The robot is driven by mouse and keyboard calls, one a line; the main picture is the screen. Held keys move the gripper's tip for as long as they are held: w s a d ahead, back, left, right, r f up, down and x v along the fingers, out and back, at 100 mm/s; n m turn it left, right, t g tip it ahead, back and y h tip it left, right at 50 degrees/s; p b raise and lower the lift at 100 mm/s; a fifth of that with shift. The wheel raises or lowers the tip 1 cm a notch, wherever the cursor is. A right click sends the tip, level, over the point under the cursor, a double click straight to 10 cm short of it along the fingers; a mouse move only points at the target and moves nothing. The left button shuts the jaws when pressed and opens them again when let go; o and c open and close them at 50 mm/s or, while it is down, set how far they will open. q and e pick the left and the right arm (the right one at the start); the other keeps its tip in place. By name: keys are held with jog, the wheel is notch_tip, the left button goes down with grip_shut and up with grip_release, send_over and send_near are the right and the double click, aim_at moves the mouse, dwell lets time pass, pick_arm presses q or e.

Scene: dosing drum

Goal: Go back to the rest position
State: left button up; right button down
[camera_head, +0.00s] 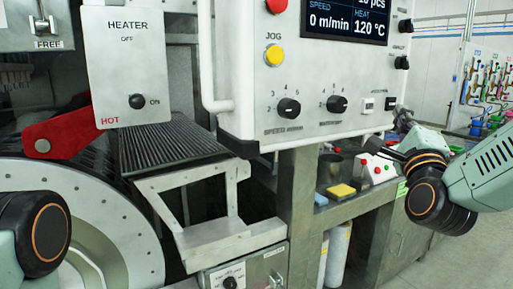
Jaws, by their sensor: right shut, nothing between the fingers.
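My right arm comes in from the right edge. My right gripper (377,146) shows small and dark at the end of that arm, shut and empty, in front of the bench and apart from the control panel above it. Its fingertips are small and hard to make out. Of my left arm only a black joint with an orange ring shows at the lower left; the left gripper is out of view.
The control panel (250,110) with knobs and a yellow jog button hangs above centre. The heater box (128,70), a red lever (65,136) and a drum (110,250) are at left. A bench (345,205) holds a yellow block (341,191). Open floor lies at right.

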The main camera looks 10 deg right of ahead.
jog(key=s+a+f+n+g+y+b, duration=0.1)
jog(key=s+a+f+n+g+y, duration=0.15)
jog(key=f+n, duration=0.6)
jog(key=s+a+f+n+g+y, duration=0.1)
jog(key=a+f+n+g+y, duration=0.2)
jog(key=f, duration=1)
jog(key=s+a+f+n+g+y+b, duration=0.1)
jog(key=a+f+n+g, duration=0.4)
jog(key=f, duration=0.6)
pick_arm(q)
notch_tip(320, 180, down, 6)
jog(key=b, duration=0.4)
pick_arm(e)
jog(key=s+a+f+n+g, duration=0.1)
jog(key=s+f+n+g, duration=0.3)
jog(key=s+f, duration=1)
jog(key=s+a+f+n+g, duration=0.2)
jog(key=s+f+g, duration=0.5)
jog(key=s+f, duration=0.8)
jog(key=s+n, duration=0.1)
jog(key=s, duration=0.3)
jog(key=shift+s+n, duration=0.35)
jog(key=shift+s, duration=0.05)
jog(key=shift+f+y, duration=0.1)
jog(key=shift+y, duration=0.15)
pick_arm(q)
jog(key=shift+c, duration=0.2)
